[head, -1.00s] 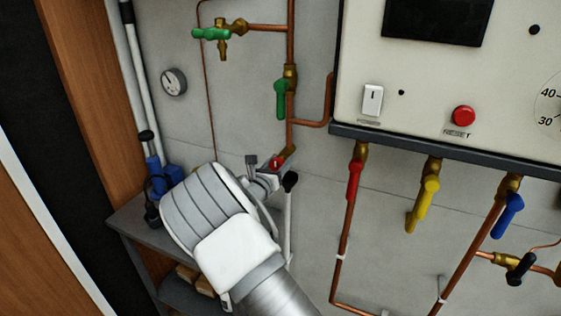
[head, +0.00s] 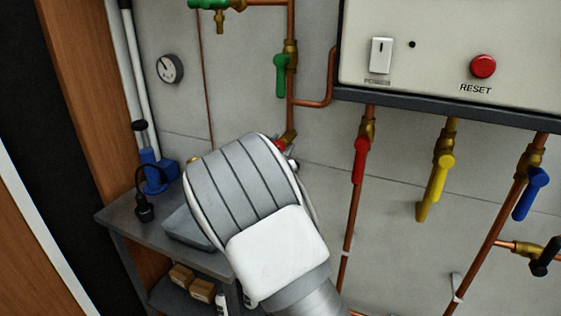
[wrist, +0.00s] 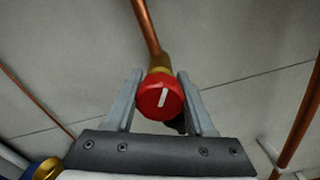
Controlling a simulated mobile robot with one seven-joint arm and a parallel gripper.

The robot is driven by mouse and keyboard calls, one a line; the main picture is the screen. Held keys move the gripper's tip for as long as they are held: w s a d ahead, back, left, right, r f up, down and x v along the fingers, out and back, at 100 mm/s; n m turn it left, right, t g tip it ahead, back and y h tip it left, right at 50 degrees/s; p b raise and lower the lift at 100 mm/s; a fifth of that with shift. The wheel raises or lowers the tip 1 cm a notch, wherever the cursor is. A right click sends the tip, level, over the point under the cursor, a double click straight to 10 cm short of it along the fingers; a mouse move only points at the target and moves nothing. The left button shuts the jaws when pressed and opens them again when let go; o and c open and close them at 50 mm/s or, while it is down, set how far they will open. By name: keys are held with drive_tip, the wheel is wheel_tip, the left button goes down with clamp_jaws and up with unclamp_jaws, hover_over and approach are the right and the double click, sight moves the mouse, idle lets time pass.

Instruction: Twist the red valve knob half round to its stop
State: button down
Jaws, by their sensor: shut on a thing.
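The red valve knob (wrist: 160,97) sits on a brass fitting (wrist: 159,63) at the lower end of a copper pipe. A white mark on its face stands nearly upright, leaning slightly right at the top, in the wrist view. My gripper (wrist: 160,95) is shut on the knob, with one grey finger on each side of it. In the head view only a small part of the red knob (head: 280,145) shows past my wrist, and my fingers are mostly hidden there.
Lever valves in red (head: 360,160), yellow (head: 437,180) and blue (head: 531,193) hang below the control panel (head: 420,60) at right. A green lever (head: 281,76) is above the knob. A grey shelf (head: 150,235) with a blue-based item stands at lower left.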

drive_tip(key=m+b, duration=0.2)
drive_tip(key=b, duration=0.2)
drive_tip(key=m+b, duration=0.2)
drive_tip(key=b, duration=0.2)
drive_tip(key=f+m+b, duration=0.1)
drive_tip(key=m+b, duration=0.1)
drive_tip(key=b, duration=0.3)
drive_tip(key=shift+m, duration=0.4)
drive_tip(key=m+b, duration=0.3)
drive_tip(key=b, duration=0.2)
drive_tip(key=shift+r+b, duration=0.2)
drive_tip(key=shift+b, duration=0.2)
drive_tip(key=shift+r+m+b, duration=0.15)
drive_tip(key=shift+m+b, duration=0.55)
drive_tip(key=shift+b, duration=0.05)
drive_tip(key=shift+r, duration=0.1)
drive_tip(key=shift+c, duration=1.3)
unclamp_jaws()
drive_tip(key=shift+s, duration=0.1)
drive_tip(key=v, duration=1.7)
drive_tip(key=shift+p, duration=0.4)
drive_tip(key=shift+s+r, duration=0.1)
